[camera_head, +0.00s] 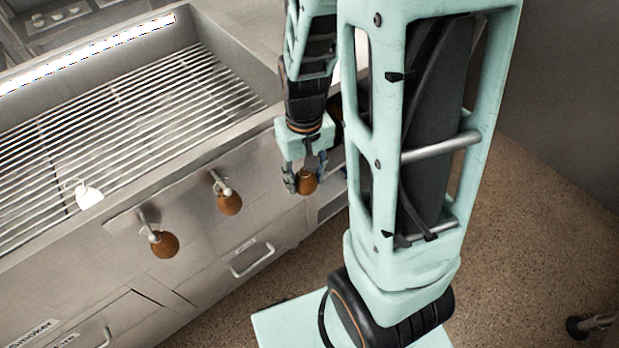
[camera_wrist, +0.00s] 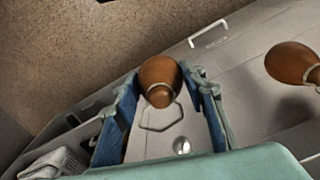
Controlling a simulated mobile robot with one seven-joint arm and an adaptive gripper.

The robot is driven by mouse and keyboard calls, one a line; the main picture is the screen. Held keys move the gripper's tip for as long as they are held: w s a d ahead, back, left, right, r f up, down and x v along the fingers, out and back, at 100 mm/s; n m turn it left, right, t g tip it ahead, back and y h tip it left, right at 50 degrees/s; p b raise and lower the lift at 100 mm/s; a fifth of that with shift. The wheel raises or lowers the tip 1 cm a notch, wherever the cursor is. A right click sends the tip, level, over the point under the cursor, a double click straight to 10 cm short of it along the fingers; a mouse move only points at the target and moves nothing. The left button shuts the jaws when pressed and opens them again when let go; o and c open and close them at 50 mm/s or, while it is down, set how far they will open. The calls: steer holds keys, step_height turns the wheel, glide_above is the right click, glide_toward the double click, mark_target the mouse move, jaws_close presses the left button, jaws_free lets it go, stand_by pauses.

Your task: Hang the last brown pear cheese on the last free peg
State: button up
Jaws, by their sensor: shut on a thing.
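My gripper (camera_head: 305,184) is shut on a brown pear cheese (camera_head: 307,183), which it holds in front of the counter's right end. In the wrist view, this held cheese (camera_wrist: 160,78) sits between the two blue-padded fingers (camera_wrist: 163,98), with a thin cord loop (camera_wrist: 160,117) extending from its neck. A small silver round end (camera_wrist: 182,146), which looks like a peg tip, shows just beyond the loop; I cannot tell whether they touch. In the head view, my gripper hides any peg there. Two other brown cheeses (camera_head: 164,244) (camera_head: 229,202) hang from pegs (camera_head: 145,221) (camera_head: 221,181) to the left.
The steel counter (camera_head: 190,150) has a slatted grill top (camera_head: 110,110) with a small white object (camera_head: 88,195) on it. Drawer handles (camera_head: 252,260) stick out below.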

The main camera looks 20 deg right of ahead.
steer(key=w+a+f, duration=0.1)
steer(key=w+a, duration=0.1)
steer(key=w, duration=0.4)
steer(key=shift+w, duration=0.4)
stand_by(0.3)
steer(key=shift+a+b, duration=0.1)
steer(key=shift+b, duration=0.2)
stand_by(0.3)
steer(key=o, duration=1.3)
